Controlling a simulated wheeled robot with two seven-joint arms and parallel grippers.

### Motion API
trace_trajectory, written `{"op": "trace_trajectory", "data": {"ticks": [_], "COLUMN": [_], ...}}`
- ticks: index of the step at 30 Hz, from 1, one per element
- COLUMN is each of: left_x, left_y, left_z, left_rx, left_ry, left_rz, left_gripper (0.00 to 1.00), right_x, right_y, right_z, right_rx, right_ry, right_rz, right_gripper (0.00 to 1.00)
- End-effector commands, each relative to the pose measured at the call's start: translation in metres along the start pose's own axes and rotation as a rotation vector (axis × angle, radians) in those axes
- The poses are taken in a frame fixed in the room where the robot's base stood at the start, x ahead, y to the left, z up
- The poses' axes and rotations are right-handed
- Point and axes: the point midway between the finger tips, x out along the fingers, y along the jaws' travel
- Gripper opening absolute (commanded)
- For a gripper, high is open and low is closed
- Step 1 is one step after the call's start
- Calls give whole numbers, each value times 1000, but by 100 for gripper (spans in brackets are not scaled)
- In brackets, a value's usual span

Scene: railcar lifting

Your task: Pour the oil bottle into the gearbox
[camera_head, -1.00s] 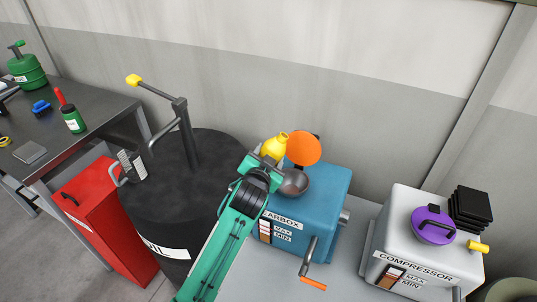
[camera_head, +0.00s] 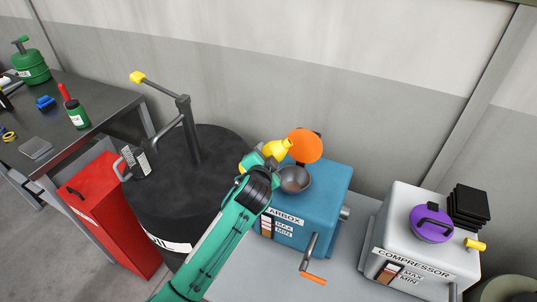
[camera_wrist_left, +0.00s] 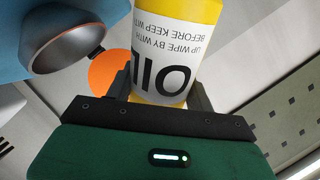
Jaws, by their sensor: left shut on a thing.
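My left gripper (camera_head: 262,160) is shut on the yellow oil bottle (camera_head: 279,148). No oil stream shows. My right gripper is out of view.
A black oil drum (camera_head: 190,195) with a hand pump stands left of the gearbox. A red cabinet (camera_head: 115,210) and a dark workbench (camera_head: 75,120) are farther left. A white compressor (camera_head: 420,240) with a purple lid stands right. A crank with an orange handle (camera_head: 313,278) sticks out in front.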

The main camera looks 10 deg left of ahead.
Motion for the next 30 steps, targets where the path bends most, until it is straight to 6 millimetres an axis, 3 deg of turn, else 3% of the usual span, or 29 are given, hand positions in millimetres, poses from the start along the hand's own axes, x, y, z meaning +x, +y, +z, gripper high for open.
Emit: {"op": "trace_trajectory", "data": {"ticks": [30], "left_x": [1], "left_y": [2], "left_z": [12], "left_rx": [207], "left_ry": [-85], "left_rz": [-1], "left_gripper": [22], "right_x": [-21], "right_y": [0], "right_z": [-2], "right_rx": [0], "right_ry": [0], "right_rz": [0], "right_gripper": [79]}}
